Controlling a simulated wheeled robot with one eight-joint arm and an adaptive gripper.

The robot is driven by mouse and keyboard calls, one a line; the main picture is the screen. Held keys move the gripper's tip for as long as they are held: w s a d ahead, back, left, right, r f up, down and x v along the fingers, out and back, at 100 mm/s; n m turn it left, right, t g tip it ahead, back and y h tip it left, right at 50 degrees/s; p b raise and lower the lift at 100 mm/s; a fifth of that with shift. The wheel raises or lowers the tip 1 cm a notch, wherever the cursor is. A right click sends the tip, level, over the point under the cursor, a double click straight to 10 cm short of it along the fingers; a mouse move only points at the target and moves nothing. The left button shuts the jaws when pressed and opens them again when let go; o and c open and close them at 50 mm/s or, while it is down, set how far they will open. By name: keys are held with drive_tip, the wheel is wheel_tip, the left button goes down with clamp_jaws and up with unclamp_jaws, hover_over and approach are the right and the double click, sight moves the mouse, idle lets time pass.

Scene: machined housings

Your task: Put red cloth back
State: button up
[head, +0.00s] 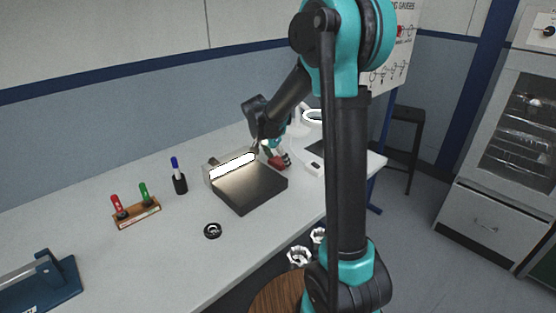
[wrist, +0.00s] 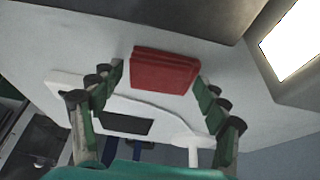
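The red cloth (wrist: 165,72) looks like a folded, flat rectangular stack in the wrist view. It lies on the pale bench top between the tips of my gripper (wrist: 160,78). The fingers are spread to its left and right, with the right fingertip very close to its edge; I cannot tell whether they touch it. In the head view a small part of the red cloth (head: 281,162) shows beside the dark flat-topped box, with my gripper (head: 272,150) right at it, partly hidden by my arm.
The dark box (head: 248,190) with a bright lamp strip (head: 233,165) stands just left of the cloth. A white device (head: 312,165) stands close on the right. A marker rack (head: 137,213), a blue-capped bottle (head: 179,180) and a black ring (head: 212,230) are farther left.

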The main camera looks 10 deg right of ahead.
idle(0.3)
drive_tip(key=v, duration=1.2)
